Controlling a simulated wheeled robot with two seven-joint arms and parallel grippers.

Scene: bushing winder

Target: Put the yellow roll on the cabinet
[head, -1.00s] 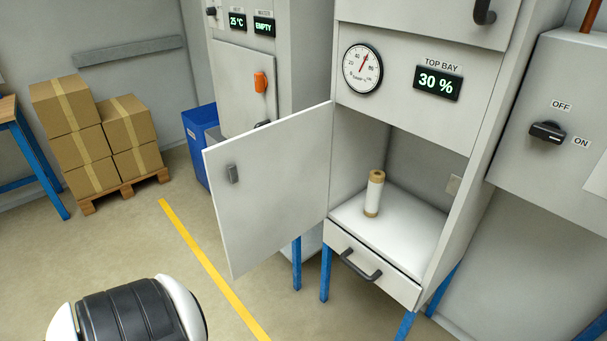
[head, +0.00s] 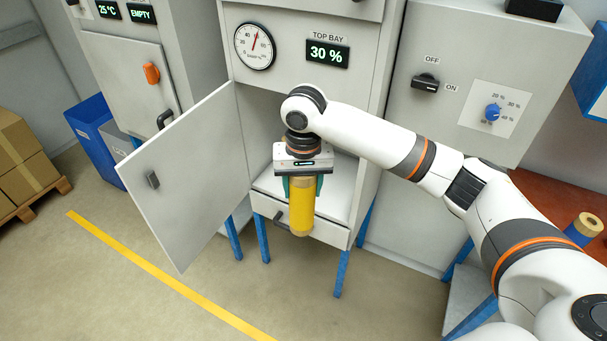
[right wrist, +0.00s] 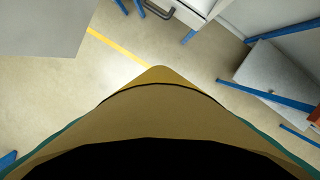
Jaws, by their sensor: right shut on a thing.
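My right gripper (head: 303,187), with teal fingers, is shut on the yellow roll (head: 301,210). The roll hangs upright, in front of the open lower bay of the grey cabinet (head: 290,82) in the head view. In the right wrist view, the tan end of the roll (right wrist: 160,105) fills the lower middle, with floor beyond it. The cabinet door (head: 185,175) stands open to the left. The bay's white floor (head: 340,190) shows beside the gripper, and most of the bay is hidden behind my arm. My left gripper is not in view.
A drawer with a dark handle (head: 281,220) is below the bay. A control box with an OFF/ON switch (head: 425,83) is on the right. A blue bin (head: 95,135) stands left.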

